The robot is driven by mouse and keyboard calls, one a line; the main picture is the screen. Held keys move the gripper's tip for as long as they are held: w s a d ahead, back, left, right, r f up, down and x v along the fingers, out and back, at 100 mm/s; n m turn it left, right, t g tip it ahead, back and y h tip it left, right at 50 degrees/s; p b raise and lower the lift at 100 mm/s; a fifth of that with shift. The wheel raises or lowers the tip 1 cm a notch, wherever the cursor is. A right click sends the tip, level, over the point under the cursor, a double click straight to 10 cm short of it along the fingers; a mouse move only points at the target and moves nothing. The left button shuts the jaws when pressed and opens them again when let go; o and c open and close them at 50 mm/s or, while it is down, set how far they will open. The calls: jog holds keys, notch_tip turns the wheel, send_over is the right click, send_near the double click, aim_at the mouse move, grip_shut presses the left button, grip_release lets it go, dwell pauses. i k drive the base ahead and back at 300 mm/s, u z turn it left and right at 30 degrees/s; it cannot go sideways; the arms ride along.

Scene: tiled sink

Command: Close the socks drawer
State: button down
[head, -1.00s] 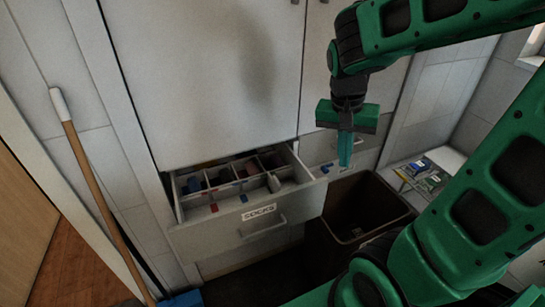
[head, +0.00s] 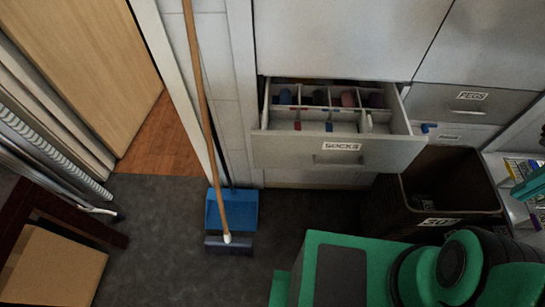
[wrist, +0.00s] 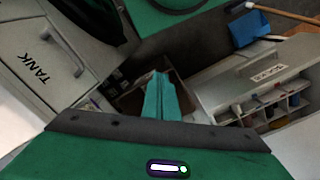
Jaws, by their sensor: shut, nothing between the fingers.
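The socks drawer (head: 338,152) stands pulled out of the white cabinet, with a "SOCKS" label and a handle on its front. Dividers inside it part several rolled, dark and coloured items. In the wrist view the open drawer (wrist: 240,85) is at the right, its label and compartments showing. My gripper (wrist: 162,92) is shut and empty in the wrist view, with its teal fingers together. It is apart from the drawer, which lies to its right in that picture. In the head view only a teal bit of it shows at the right edge.
An open dark bin (head: 440,190) stands right of the drawer. A blue dustpan (head: 232,210) and a broom (head: 205,110) are at its left. A cardboard box (head: 55,268) is at the lower left. A "TANK" cabinet (wrist: 65,50) shows in the wrist view. Dark floor before the drawer is clear.

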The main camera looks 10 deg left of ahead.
aim_at(302, 135)
jog(key=k, duration=1.95)
jog(key=u, duration=0.25)
jog(key=i, duration=1.65)
